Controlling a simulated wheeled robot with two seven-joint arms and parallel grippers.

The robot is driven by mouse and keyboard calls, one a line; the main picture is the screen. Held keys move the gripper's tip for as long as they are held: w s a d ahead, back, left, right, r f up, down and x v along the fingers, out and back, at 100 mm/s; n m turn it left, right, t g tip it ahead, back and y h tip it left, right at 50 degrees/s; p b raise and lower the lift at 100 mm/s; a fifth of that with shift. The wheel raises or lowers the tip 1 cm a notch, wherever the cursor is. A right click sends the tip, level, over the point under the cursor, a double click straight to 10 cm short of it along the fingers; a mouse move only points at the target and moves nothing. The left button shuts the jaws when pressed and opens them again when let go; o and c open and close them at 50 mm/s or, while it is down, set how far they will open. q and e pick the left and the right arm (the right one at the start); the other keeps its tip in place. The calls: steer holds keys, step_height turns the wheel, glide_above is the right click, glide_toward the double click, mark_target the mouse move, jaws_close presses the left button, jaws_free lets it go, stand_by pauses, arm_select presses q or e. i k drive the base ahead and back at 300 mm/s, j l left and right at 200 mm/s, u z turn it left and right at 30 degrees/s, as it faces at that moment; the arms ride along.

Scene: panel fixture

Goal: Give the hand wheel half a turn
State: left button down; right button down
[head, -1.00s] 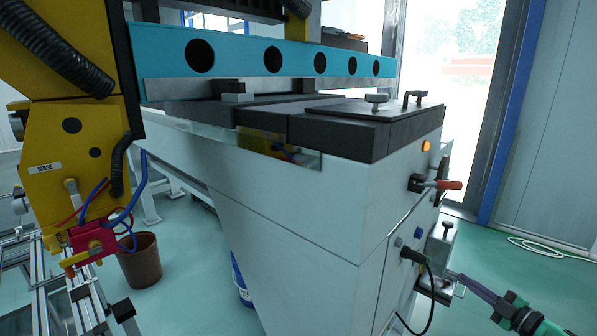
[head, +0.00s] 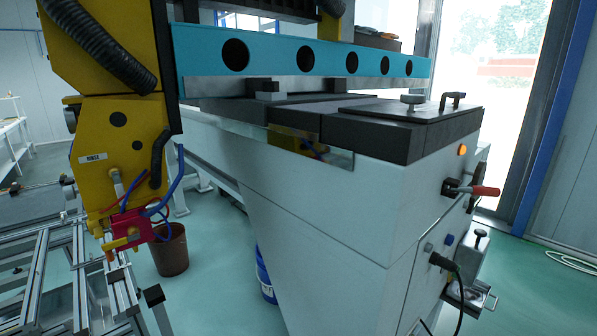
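On the right side face of the white machine cabinet, a red handle (head: 486,191) sticks out on a dark shaft. A dark part behind it (head: 477,176) is seen nearly edge-on; it may be the hand wheel, but I cannot tell for sure. Neither of my grippers is in view, and nothing touches the red handle.
The white cabinet (head: 320,210) with its dark top fills the middle. Below the handle are a plugged black cable (head: 461,300) and a metal box with a knob (head: 472,262). A yellow machine head (head: 120,140) and a brown bucket (head: 171,252) are left. Green floor is open at right.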

mark_target(479, 174)
steer(key=l+z, duration=0.1)
steer(key=l, duration=0.6)
steer(key=l+z, duration=0.1)
steer(key=l, duration=0.6)
steer(key=i+l, duration=0.15)
steer(key=l, duration=0.55)
steer(key=z, duration=0.05)
